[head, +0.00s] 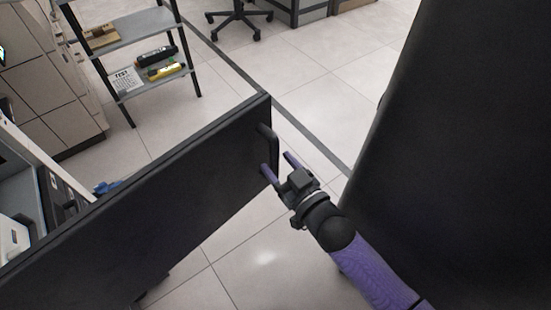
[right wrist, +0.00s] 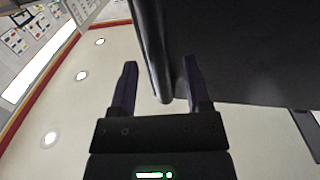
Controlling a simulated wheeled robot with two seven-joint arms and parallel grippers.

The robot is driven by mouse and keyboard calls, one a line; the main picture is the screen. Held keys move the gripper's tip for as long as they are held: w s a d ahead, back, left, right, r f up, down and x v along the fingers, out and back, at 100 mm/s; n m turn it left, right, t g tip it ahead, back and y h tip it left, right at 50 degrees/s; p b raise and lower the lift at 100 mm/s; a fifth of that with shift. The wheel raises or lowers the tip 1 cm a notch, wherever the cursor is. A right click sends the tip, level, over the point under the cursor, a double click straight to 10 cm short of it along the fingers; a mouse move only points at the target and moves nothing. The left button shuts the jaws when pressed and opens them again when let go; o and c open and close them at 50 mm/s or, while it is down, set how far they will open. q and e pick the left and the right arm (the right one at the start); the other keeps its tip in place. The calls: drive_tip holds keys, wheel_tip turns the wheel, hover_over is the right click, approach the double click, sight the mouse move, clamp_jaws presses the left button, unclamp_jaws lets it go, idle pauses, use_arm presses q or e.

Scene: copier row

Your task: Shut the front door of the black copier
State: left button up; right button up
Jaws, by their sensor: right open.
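The black front door (head: 150,200) stands open, running from the lower left to the middle of the head view. Its handle (head: 270,145) is a dark bar near the far upper end. The copier's open inside (head: 52,195) shows in part at the left edge, mostly hidden behind the door. My right gripper (head: 277,163) is open at the handle. In the right wrist view, the handle bar (right wrist: 157,70) runs between the two open fingers (right wrist: 160,68), and the door (right wrist: 235,60) lies behind and to the right. I cannot tell whether the fingers touch it. My left gripper is not in view.
A grey shelf rack (head: 133,30) with a sign and toner-like items stands beyond the door. Beige cabinets (head: 45,95) are at upper left. An office chair (head: 240,18) stands far back. Tiled floor (head: 330,85) is clear beyond the door's end.

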drive_tip(key=shift+b+x, duration=0.3)
drive_tip(key=shift+x, duration=0.8)
clamp_jaws()
idle(0.6)
